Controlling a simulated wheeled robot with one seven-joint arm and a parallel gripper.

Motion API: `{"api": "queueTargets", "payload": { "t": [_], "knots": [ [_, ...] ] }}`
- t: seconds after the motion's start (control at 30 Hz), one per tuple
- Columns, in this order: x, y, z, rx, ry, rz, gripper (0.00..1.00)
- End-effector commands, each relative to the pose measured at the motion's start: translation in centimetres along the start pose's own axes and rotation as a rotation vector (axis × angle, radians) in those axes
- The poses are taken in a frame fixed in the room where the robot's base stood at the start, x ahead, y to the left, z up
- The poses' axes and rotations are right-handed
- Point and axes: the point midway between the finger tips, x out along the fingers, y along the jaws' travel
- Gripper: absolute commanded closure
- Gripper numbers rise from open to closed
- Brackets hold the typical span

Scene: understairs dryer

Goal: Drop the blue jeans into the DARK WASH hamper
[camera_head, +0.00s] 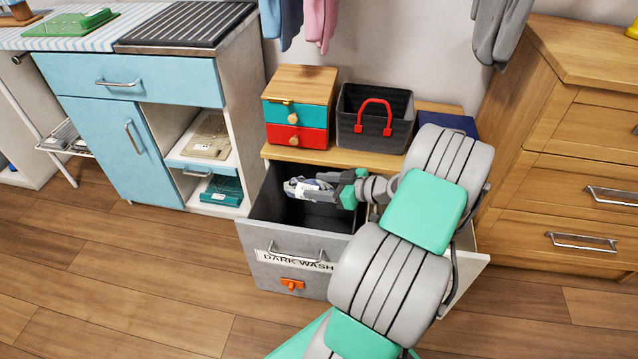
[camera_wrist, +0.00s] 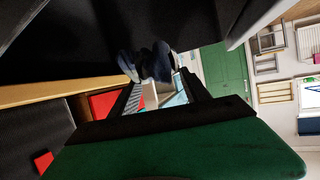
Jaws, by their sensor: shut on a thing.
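The DARK WASH hamper (camera_head: 262,262) is a grey pull-out bin with a white label, an orange tag and a dark inside. It is open at the top. My gripper (camera_head: 300,188) is over the hamper's opening, lying nearly sideways. It is shut on the blue jeans, which show as a small dark blue bundle (camera_wrist: 150,62) between the fingers in the wrist view. In the head view the jeans are mostly hidden by the gripper. I cannot tell how far below the rim they hang.
Behind the hamper, a wooden ledge holds a small drawer box (camera_head: 297,110) and a dark basket with a red handle (camera_head: 374,118). A blue cabinet (camera_head: 130,135) stands left and a wooden dresser (camera_head: 570,170) right. Clothes hang above. The floor in front is clear.

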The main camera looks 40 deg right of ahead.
Motion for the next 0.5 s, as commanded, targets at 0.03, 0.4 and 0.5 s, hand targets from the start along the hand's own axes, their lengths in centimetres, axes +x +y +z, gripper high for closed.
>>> {"api": "queueTargets", "payload": {
  "t": [0.03, 0.4, 0.5],
  "knots": [
    [0.10, 0.03, 0.20, -0.001, 0.001, 0.001, 1.00],
    [0.05, 0.02, 0.11, -0.001, 0.000, 0.001, 0.31],
    [0.05, 0.01, 0.12, 0.000, 0.000, 0.000, 0.23]
  ]
}}
